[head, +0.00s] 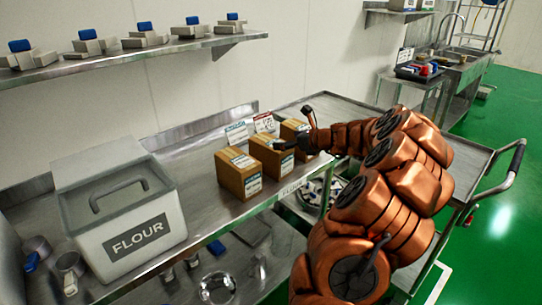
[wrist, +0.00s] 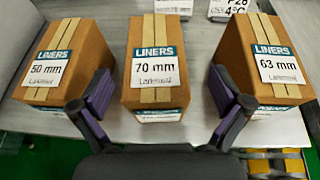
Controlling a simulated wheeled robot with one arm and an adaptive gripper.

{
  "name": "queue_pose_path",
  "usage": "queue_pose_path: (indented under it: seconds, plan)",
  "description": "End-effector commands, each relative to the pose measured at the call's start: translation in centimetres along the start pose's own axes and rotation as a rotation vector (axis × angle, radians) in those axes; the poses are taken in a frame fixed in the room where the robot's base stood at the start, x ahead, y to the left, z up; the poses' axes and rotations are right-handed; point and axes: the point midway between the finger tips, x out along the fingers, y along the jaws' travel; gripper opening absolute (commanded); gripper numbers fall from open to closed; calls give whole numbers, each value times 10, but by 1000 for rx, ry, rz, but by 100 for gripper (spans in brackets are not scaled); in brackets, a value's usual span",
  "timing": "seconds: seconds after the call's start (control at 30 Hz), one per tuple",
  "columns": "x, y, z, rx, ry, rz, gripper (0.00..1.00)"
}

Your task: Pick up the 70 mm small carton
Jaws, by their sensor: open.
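Three brown cartons labelled LINERS stand in a row on the metal table. The 70 mm carton (wrist: 157,62) is the middle one in the wrist view; in the head view the middle carton (head: 270,157) is partly hidden by my gripper. My gripper (head: 286,146) is above the front of the row. In the wrist view my gripper (wrist: 161,108) is open, with its two purple-padded fingers on either side of the 70 mm carton's near end and nothing between them clearly touched. The 50 mm carton (wrist: 66,62) is to the left and the 63 mm carton (wrist: 262,65) to the right.
The fingers are close to the neighbouring cartons in the wrist view. White sign cards (head: 264,122) stand behind the row. A large FLOUR bin (head: 120,205) stands to the left on the table. A wall shelf (head: 130,51) with several small items runs above.

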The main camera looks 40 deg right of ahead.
Motion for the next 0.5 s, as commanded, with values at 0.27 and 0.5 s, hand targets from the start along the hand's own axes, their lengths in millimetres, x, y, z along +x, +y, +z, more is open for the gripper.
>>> queue_pose_path:
  seconds: [0.27,0.5]
  plan:
    - [28,9,1,-7,3,15,100]
    - [51,8,-3,-9,3,14,100]
